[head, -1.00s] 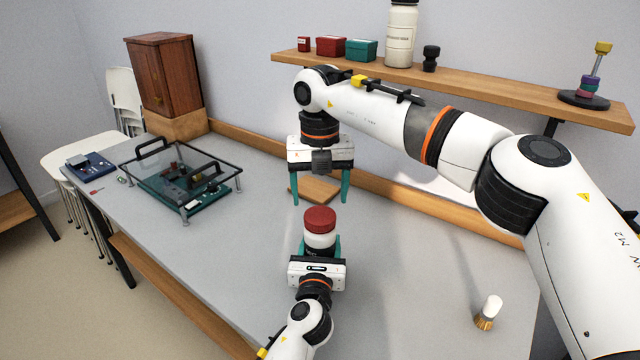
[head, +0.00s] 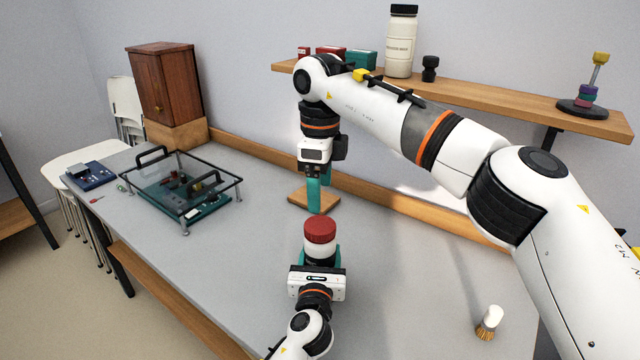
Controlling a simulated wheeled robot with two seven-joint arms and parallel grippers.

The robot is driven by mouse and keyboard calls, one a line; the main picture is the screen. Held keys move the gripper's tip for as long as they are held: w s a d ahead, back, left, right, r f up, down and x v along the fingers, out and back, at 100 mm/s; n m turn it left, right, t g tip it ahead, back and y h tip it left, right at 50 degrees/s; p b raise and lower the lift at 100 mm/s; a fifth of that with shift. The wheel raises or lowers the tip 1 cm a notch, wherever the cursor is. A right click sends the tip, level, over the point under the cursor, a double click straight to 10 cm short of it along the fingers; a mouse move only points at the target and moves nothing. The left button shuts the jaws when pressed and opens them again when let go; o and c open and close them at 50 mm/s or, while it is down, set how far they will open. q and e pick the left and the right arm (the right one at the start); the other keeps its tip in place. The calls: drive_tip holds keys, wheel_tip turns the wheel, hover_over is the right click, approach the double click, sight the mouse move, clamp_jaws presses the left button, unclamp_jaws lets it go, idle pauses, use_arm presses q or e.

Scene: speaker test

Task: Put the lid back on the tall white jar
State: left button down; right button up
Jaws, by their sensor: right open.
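The white jar (head: 320,242) stands at the front middle of the table with a red lid (head: 320,229) on its top. Whether the lid is screwed tight cannot be told. My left gripper (head: 321,256) comes from the front, its teal fingers around the jar's lower part, shut on it. The jar's bottom is hidden behind this gripper. My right gripper (head: 314,205) points down behind and above the lid, apart from it. It is open and empty, seen side-on, so its fingers overlap.
A wooden board (head: 298,198) lies behind the jar. A clear-topped case (head: 185,185) stands on the left, and a brush (head: 489,322) on the right. A wall shelf (head: 500,98) holds a black-capped white bottle (head: 401,45) and small boxes. The right-middle tabletop is clear.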

sight(320, 224)
drive_tip(key=shift+f, duration=4)
drive_tip(key=c, duration=1)
drive_tip(key=o, duration=1.2)
drive_tip(key=shift+c, duration=0.2)
wheel_tip(320, 224, up, 12)
